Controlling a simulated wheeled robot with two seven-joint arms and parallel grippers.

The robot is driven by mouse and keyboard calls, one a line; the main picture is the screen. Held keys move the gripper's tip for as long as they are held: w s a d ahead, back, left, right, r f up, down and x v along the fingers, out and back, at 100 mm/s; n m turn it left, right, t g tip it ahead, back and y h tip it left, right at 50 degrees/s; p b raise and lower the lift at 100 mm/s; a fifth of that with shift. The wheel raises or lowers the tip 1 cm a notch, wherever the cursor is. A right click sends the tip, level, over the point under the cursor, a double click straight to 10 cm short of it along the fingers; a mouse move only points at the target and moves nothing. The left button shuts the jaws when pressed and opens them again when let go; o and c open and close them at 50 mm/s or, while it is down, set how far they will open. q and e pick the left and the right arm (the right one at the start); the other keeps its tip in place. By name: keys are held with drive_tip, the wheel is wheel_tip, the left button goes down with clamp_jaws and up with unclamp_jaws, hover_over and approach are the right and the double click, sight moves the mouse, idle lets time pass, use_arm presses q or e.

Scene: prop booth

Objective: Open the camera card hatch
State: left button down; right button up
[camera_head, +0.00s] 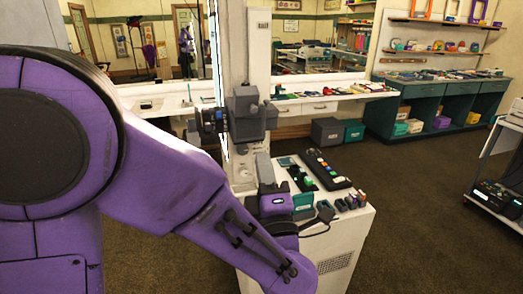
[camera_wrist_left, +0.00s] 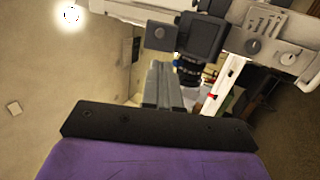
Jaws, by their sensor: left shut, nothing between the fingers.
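A dark grey camera (camera_head: 246,118) is mounted against a white column, its lens (camera_head: 208,121) pointing left. In the left wrist view the camera (camera_wrist_left: 203,36) is near the top, with its ribbed black lens (camera_wrist_left: 190,72) below it. A small square block with a round mark (camera_wrist_left: 160,33) shows beside the body; I cannot tell whether it is the card hatch. My left gripper (camera_head: 263,160) points up from below the camera. Its grey fingers (camera_wrist_left: 160,72) are shut and empty, apparently apart from the camera. My right gripper is out of view.
A white cabinet (camera_head: 345,247) stands below the camera, with a black button panel (camera_head: 327,169) and several small items on top. A white counter (camera_head: 340,94) runs behind. A teal workbench (camera_head: 435,104) stands at the back right. The brown floor (camera_head: 430,200) is clear.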

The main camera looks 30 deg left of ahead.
sight(253, 111)
use_arm(q)
drive_tip(key=p+x, duration=0.5)
drive_tip(key=x, duration=0.6)
drive_tip(key=shift+w+a+r, duration=0.15)
drive_tip(key=shift+r, duration=0.05)
drive_tip(key=shift+w+a+p, duration=0.2)
drive_tip(key=shift+p, duration=0.1)
